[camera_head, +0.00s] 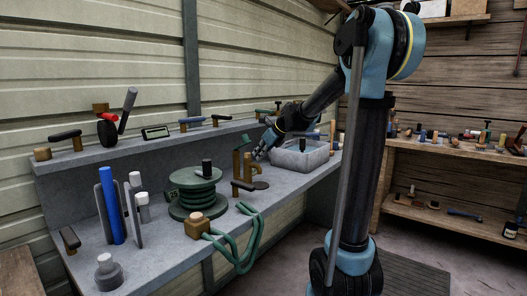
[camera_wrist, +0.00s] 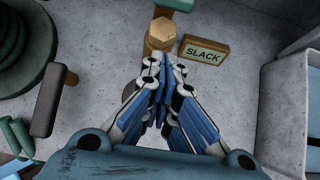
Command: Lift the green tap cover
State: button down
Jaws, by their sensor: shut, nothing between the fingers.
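A green piece (camera_wrist: 174,5), which looks like the green tap cover, shows only in part at the top edge of the wrist view. It lies just beyond a brass hexagonal knob (camera_wrist: 160,29). A small green part (camera_head: 246,139) also shows by the brass tap (camera_head: 249,166) in the head view; I cannot tell its full shape. My gripper (camera_wrist: 165,62) is shut and empty, its fingertips close to the knob's near side. In the head view my gripper (camera_head: 260,153) is just right of the tap; whether it touches is unclear.
A wooden "SLACK" plate (camera_wrist: 204,52) lies right of the knob. A grey water trough (camera_head: 300,158) stands right of the tap. A green hose reel (camera_head: 197,193) stands left, with loose hose (camera_head: 243,258) over the bench's front edge. Blue and grey upright pieces (camera_head: 111,205) stand further left.

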jog(key=shift+w+a+f, duration=0.1)
jog(key=shift+w+a, duration=0.15)
jog(key=shift+a, duration=0.05)
jog(key=shift+w+a+r, duration=0.15)
jog(key=shift+a+r, duration=0.05)
jog(key=shift+r, duration=0.35)
jog(key=shift+w+a+r, duration=0.2)
jog(key=shift+a+r, duration=0.05)
jog(key=shift+r, duration=0.3)
jog(key=shift+w+a+r, duration=0.15)
jog(key=shift+a+r, duration=0.05)
jog(key=shift+r, duration=0.35)
jog(key=shift+w+d+r, duration=0.1)
jog(key=shift+d+r, duration=0.05)
